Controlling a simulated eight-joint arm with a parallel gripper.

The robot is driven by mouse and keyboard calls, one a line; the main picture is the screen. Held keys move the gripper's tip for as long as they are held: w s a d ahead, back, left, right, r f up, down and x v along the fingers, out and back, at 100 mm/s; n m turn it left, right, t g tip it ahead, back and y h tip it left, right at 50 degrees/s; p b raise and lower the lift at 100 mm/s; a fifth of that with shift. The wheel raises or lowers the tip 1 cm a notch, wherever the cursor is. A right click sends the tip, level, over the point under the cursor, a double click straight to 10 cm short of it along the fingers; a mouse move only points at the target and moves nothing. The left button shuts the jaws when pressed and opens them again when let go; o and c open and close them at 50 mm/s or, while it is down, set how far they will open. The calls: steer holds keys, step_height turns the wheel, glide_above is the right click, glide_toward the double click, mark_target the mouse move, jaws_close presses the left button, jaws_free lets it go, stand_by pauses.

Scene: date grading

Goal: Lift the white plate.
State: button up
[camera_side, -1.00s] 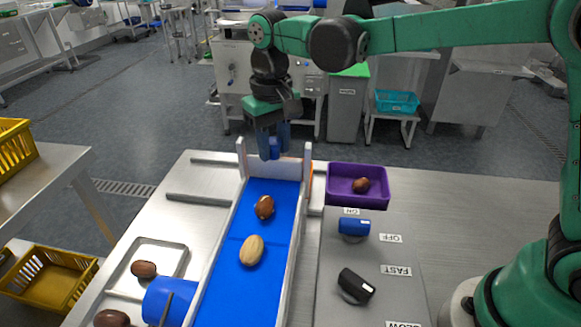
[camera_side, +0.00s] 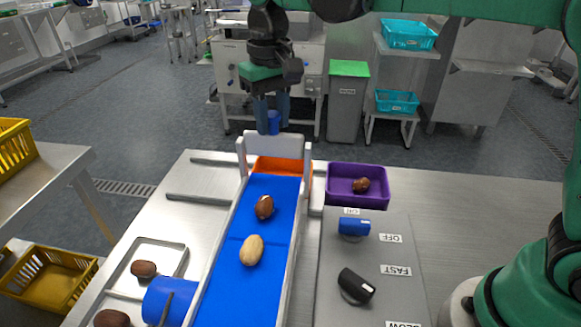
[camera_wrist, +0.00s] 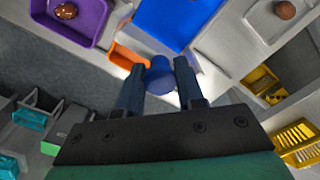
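The white plate (camera_side: 275,146) stands upright between the white side posts at the far end of the blue belt (camera_side: 240,290). Its lower edge is raised clear of the belt, and orange shows beneath it. A blue knob (camera_side: 273,122) is at its top. My gripper (camera_side: 272,118) is shut on this knob from above. In the wrist view the knob (camera_wrist: 160,76) sits between my two fingers (camera_wrist: 160,82).
A brown date (camera_side: 264,207) and a paler date (camera_side: 252,250) lie on the belt. An orange container (camera_side: 278,165) is past the plate. A purple bin (camera_side: 345,197) holding a brown date is to the right. A panel with a blue knob and a black knob (camera_side: 356,286) is nearer.

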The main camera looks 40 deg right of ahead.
mark_target(274, 114)
steer(key=shift+o, duration=1.3)
steer(key=shift+r, duration=0.15)
steer(key=shift+r, duration=2.8)
steer(key=shift+s+d, duration=0.1)
steer(key=s+d+f+t, duration=0.7)
steer(key=s+d+f, duration=0.2)
steer(key=s+f, duration=0.1)
steer(key=shift+s+d, duration=0.2)
steer(key=shift+s, duration=0.4)
